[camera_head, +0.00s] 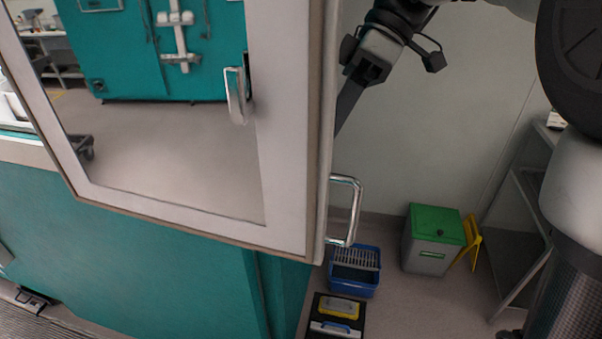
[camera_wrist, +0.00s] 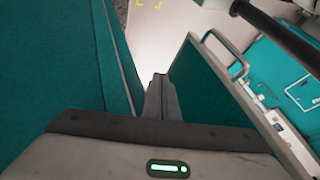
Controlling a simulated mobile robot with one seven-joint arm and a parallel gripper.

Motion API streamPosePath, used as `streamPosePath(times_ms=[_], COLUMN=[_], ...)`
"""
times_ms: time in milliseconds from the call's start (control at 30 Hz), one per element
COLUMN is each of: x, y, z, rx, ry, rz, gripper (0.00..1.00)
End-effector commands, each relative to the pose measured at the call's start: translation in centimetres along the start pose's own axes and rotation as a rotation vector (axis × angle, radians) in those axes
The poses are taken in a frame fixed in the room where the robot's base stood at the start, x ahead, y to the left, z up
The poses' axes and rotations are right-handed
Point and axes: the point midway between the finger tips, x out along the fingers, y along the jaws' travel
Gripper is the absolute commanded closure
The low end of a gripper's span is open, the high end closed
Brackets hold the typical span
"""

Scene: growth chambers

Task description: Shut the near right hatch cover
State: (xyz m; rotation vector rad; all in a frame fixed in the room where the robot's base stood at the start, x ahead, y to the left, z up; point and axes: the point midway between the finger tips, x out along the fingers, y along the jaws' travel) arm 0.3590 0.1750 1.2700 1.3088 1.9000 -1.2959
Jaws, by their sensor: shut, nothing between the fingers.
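A hatch cover with a pale frame (camera_head: 290,130) and a large pane stands swung open across the left and middle of the head view. A metal bar handle (camera_head: 344,210) sticks out at its right edge; another handle (camera_head: 236,95) shows on the frame. My gripper (camera_head: 348,102) comes down from the upper right, and its tip is hidden behind the cover's right edge. In the wrist view my gripper's fingers (camera_wrist: 161,90) are shut and empty, between a teal wall on the left and a teal panel (camera_wrist: 212,100) with a bar handle (camera_wrist: 228,52) on the right. I cannot tell whether they touch the panel.
A teal cabinet body (camera_head: 130,240) fills the lower left. On the floor at the right are a blue crate (camera_head: 350,285), a dark case with a yellow box (camera_head: 338,308), a green-lidded bin (camera_head: 433,240) and a yellow stand (camera_head: 470,240). A metal shelf rack (camera_head: 520,230) stands further right.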

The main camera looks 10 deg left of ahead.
Motion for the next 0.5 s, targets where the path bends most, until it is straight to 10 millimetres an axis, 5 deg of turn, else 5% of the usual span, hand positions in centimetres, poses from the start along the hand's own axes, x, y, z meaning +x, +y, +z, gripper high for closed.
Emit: streamPosePath(times_ms=[400,500], x=[8.7,9.4], y=[-0.1,-1.5], z=[0.1,0.0], rx=[0.003,0.002], ry=[-0.002,-0.001], rz=[-0.001,0.004], gripper=[1.00,1.00])
